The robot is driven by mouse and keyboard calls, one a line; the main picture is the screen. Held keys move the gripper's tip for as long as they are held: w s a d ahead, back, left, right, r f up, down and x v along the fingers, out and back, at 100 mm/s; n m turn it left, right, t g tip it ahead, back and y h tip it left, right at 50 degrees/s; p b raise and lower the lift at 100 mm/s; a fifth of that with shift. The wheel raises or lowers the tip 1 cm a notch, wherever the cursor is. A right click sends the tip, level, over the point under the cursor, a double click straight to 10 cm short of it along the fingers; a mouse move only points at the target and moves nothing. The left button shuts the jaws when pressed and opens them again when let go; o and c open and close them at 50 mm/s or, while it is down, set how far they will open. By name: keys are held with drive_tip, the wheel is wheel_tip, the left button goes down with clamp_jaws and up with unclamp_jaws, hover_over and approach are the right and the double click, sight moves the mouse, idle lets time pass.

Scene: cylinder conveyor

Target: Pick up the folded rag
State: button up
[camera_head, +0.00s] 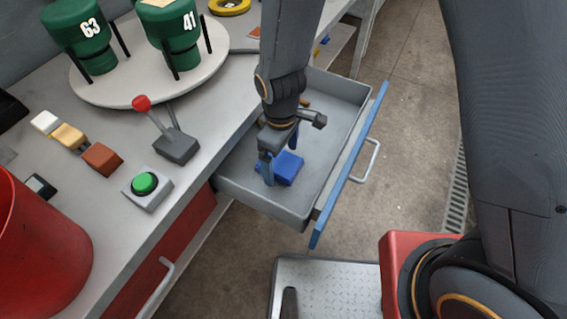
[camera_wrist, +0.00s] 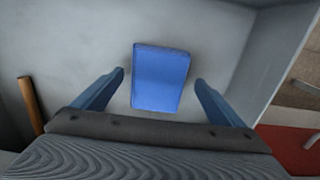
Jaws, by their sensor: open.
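The folded rag (camera_head: 287,168) is a small blue pad lying on the floor of the open grey drawer (camera_head: 235,187). In the wrist view the rag (camera_wrist: 160,78) lies ahead, centred between the blue fingers. My gripper (camera_head: 280,160) reaches down into the drawer over the rag; it also shows in the wrist view (camera_wrist: 160,80). Its fingers are open, one on each side of the rag, with gaps visible between each finger and the rag in the wrist view. I cannot tell the exact height of the fingertips above the drawer floor.
A wooden handle (camera_wrist: 31,105) lies in the drawer to the left in the wrist view. The drawer's blue front (camera_head: 352,160) and walls surround the gripper. On the bench are a lever (camera_head: 173,140), a green button (camera_head: 145,184), a red bin (camera_head: 40,250) and a round turntable (camera_head: 120,91).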

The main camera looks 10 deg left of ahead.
sight(282, 162)
drive_tip(key=shift+f, duration=0.35)
drive_tip(key=c, duration=1.1)
drive_tip(key=shift+c, duration=0.2)
wheel_tip(282, 162, up, 10)
drive_tip(key=shift+b, duration=0.3)
